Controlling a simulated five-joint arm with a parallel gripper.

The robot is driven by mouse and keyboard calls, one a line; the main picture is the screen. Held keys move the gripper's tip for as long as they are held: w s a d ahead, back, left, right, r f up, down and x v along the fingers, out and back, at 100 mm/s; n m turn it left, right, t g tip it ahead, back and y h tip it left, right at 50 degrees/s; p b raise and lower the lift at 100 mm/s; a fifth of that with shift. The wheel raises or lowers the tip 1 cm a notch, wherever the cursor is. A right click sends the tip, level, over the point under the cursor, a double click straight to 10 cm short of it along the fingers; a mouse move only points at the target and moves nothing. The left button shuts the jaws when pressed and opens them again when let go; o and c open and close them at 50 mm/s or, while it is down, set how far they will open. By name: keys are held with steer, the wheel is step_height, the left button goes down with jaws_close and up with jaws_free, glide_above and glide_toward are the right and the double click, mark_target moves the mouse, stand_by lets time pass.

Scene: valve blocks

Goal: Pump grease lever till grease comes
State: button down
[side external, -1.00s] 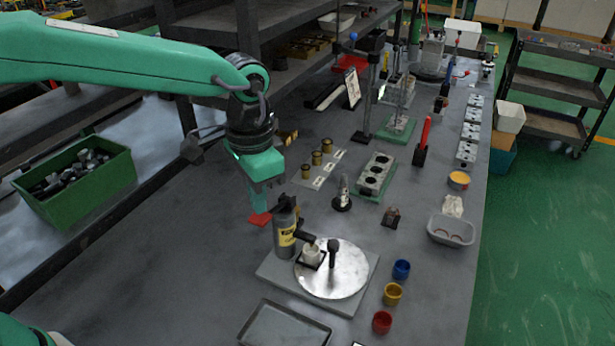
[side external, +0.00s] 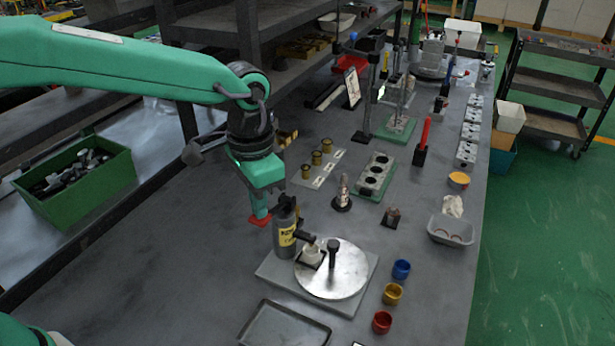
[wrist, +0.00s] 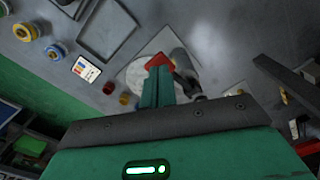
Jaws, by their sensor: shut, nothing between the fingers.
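The grease pump (side external: 285,228) is a dark upright cylinder with a yellow label, on a grey base. A red pad (side external: 260,220), which looks like the lever's end, lies left of the pump. My gripper (side external: 261,212) is shut and empty, pointing down, with its teal fingertips at the red pad; I cannot tell whether they touch. In the wrist view the red pad (wrist: 159,60) shows right at the fingertips. I see no grease; the cup's inside is too small to read.
A black post (side external: 333,252) stands on the plate beside the cup. Blue (side external: 401,269), yellow (side external: 393,293) and red (side external: 382,321) cups stand at the right. A grey tray (side external: 285,326) lies in front. The bench left of the pump is clear.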

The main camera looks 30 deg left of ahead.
steer(key=shift+f, duration=1.75)
steer(key=shift+r, duration=2.25)
steer(key=shift+r, duration=0.1)
step_height(320, 180, up, 6)
steer(key=shift+r, duration=0.2)
steer(key=shift+f, duration=0.1)
steer(key=shift+f, duration=3.2)
steer(key=shift+f, duration=0.15)
